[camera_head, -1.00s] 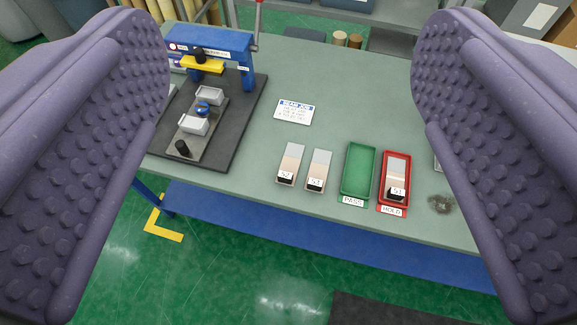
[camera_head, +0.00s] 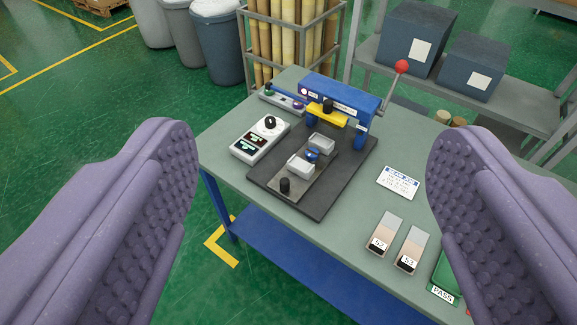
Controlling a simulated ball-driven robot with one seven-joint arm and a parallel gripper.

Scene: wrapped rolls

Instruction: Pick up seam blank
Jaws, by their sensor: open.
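Two small flat blanks lie side by side on the grey-green table (camera_head: 225,160) at the lower right. The left blank (camera_head: 386,230) and the right blank (camera_head: 413,247) are pale with a brown band and a dark end, and each has a small number tag. I cannot tell from the tags which one is the seam blank. My gripper (camera_head: 315,140) is open and empty. Its two purple studded fingers stand wide apart at the left and right of the view, above and short of the table, touching nothing.
A blue press (camera_head: 340,95) with a red-knobbed lever stands on a dark base plate (camera_head: 325,190). A control box (camera_head: 261,139) is left of it, and a job card (camera_head: 399,182) right. A green PASS tray (camera_head: 443,285) is partly hidden by the right finger. Shelving (camera_head: 520,115) stands behind.

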